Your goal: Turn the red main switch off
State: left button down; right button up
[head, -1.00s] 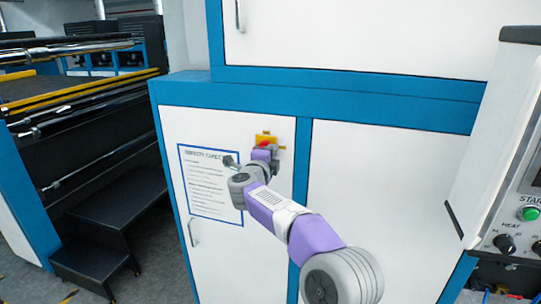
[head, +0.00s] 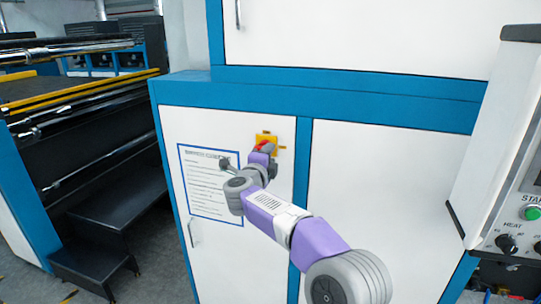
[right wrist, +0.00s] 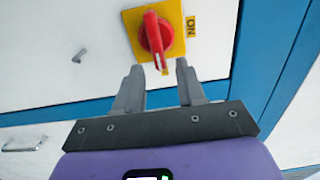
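The red main switch (right wrist: 155,38) is a rotary knob on a yellow plate (right wrist: 172,12) on a white cabinet door. Its long handle points down in the right wrist view, toward my gripper. In the head view the switch (head: 262,146) shows partly behind my right gripper (head: 265,152). My left gripper is not in view.
A printed instruction sheet (head: 205,190) is on the same door, left of the switch. A control panel (head: 515,225) with a green start button stands at the right. Black steps (head: 100,240) and a roller machine (head: 85,110) are at the left.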

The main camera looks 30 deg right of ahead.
jog(key=v, duration=0.5)
jog(key=shift+s+a+b, duration=0.2)
jog(key=shift+b, duration=0.1)
